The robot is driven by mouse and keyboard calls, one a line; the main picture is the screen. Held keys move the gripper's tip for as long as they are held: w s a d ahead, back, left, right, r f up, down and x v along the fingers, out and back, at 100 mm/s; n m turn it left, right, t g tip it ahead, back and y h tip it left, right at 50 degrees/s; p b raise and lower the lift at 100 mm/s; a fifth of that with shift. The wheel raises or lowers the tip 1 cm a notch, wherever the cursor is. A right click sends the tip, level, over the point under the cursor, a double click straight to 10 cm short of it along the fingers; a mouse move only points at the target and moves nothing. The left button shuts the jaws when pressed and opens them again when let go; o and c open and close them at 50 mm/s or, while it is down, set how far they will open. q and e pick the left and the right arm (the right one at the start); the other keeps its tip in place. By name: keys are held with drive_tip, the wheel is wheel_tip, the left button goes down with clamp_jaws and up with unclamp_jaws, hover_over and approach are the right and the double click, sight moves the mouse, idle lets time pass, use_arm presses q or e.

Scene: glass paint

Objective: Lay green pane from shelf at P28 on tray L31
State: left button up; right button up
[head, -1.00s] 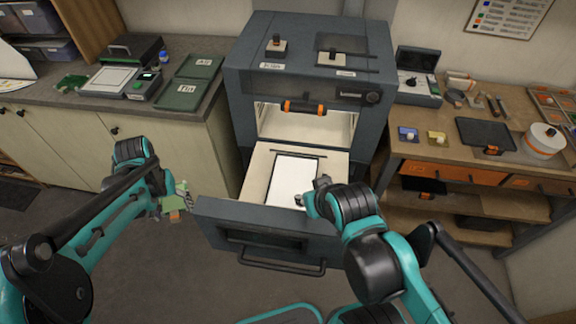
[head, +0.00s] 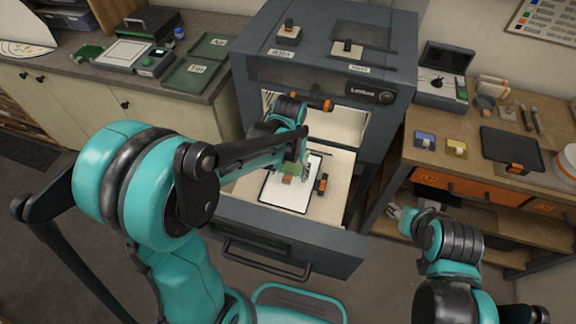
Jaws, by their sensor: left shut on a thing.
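A white, dark-edged tray (head: 298,199) lies in the pulled-out drawer of the grey oven-like cabinet. I cannot read a label on it. My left gripper (head: 292,172) is over the tray, shut on a small green pane (head: 303,158). The pane is partly hidden by the gripper and arm. I cannot tell whether it touches the tray. My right gripper (head: 398,213) is to the right of the drawer, in front of the wooden bench. Its fingers are too small to judge.
The cabinet (head: 318,75) stands behind the drawer. On the left counter are green trays (head: 190,76) and a device (head: 124,53). The right bench (head: 446,168) holds blue and yellow items and a dark tray (head: 511,147). The drawer front (head: 290,232) juts out.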

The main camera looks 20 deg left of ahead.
sight(288, 188)
use_arm(q)
drive_tip(key=shift+a+f+b, duration=0.1)
drive_tip(key=shift+f+b, duration=0.4)
drive_tip(key=shift+f, duration=0.4)
drive_tip(key=shift+f+b, duration=1.9)
drive_tip(key=shift+f, duration=0.5)
drive_tip(key=shift+f, duration=0.1)
drive_tip(key=o, duration=1.2)
wheel_tip(288, 188, up, 7)
drive_tip(key=p, duration=0.5)
